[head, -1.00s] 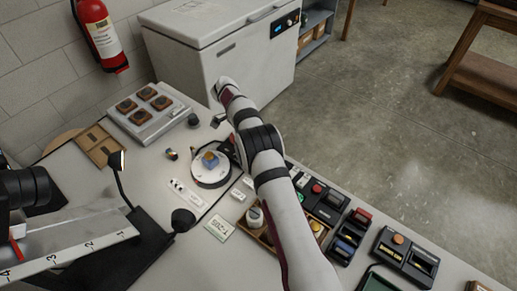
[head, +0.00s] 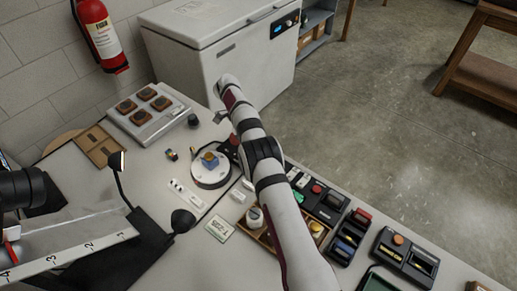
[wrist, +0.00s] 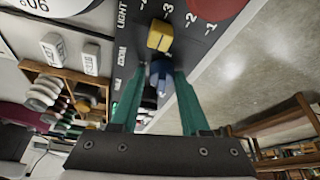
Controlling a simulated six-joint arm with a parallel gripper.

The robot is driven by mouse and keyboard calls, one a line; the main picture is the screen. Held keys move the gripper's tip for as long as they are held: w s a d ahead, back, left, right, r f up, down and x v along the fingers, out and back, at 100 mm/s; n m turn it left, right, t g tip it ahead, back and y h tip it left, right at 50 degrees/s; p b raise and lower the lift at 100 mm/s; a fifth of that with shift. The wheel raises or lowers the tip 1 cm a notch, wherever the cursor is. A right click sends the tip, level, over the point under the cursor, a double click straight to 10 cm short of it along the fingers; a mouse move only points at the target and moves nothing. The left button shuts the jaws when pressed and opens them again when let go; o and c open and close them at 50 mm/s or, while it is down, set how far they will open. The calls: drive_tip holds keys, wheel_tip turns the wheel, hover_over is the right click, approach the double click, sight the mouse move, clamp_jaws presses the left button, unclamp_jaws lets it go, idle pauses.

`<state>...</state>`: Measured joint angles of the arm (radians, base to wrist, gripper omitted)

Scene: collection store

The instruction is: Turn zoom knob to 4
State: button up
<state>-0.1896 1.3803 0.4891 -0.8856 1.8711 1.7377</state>
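In the wrist view a dark control panel (wrist: 190,45) carries white labels, including LIGHT and ZOOM, and numbered scale marks. A yellow knob (wrist: 158,36) is near the ZOOM label, and a blue knob (wrist: 161,74) is closer to me. A large red knob (wrist: 216,7) is at the top edge. My gripper (wrist: 160,78) has its two green fingers apart, one on each side of the blue knob. I cannot tell whether they touch it. The knobs' exact settings are unclear. In the head view my arm hides the gripper and most of the panel.
A round white stage (head: 211,177) with a small blue and yellow piece stands just left of my arm. A black switch box (head: 322,203) and a wooden tray (head: 262,236) are close to the arm. A grey board with brown pieces (head: 148,116) lies at the back left.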

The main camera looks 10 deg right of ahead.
drive_tip(key=o, duration=0.3)
drive_tip(key=shift+r, duration=0.15)
drive_tip(key=r, duration=0.4)
drive_tip(key=shift+d+r, duration=0.2)
drive_tip(key=shift+d, duration=0.05)
drive_tip(key=s+d+r, duration=0.5)
drive_tip(key=d+r, duration=0.1)
drive_tip(key=d, duration=0.4)
drive_tip(key=shift+s+r, duration=0.15)
drive_tip(key=shift+r, duration=0.05)
